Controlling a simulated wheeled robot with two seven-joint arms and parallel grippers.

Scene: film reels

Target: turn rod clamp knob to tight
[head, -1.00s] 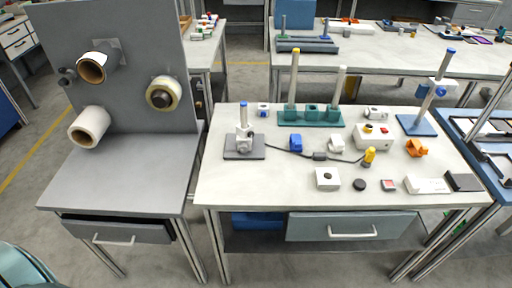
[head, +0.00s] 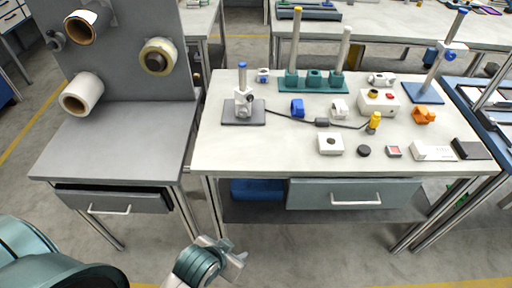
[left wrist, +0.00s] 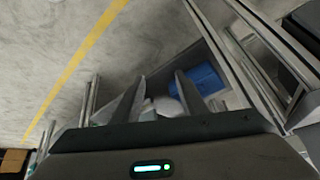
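A short upright rod on a dark grey base (head: 231,117) stands at the left of the white table, with a grey-white clamp (head: 242,101) low on it; a small dark round part shows at its right side. A taller tilted rod on a blue base (head: 456,91) stands at the right back, with a white clamp and a blue knob (head: 429,55). I cannot tell either knob's setting. My left gripper (head: 237,254) is in front of the table, low and apart from both clamps. It is open and empty in the left wrist view (left wrist: 162,82). My right gripper is out of view.
The white table (head: 260,155) holds a green rack (head: 312,83), a control box (head: 380,102), a cable, an orange part (head: 424,115) and small blocks. A grey panel table (head: 120,140) with rolls stands left. The table's front edge and drawer (head: 350,194) lie beyond my gripper.

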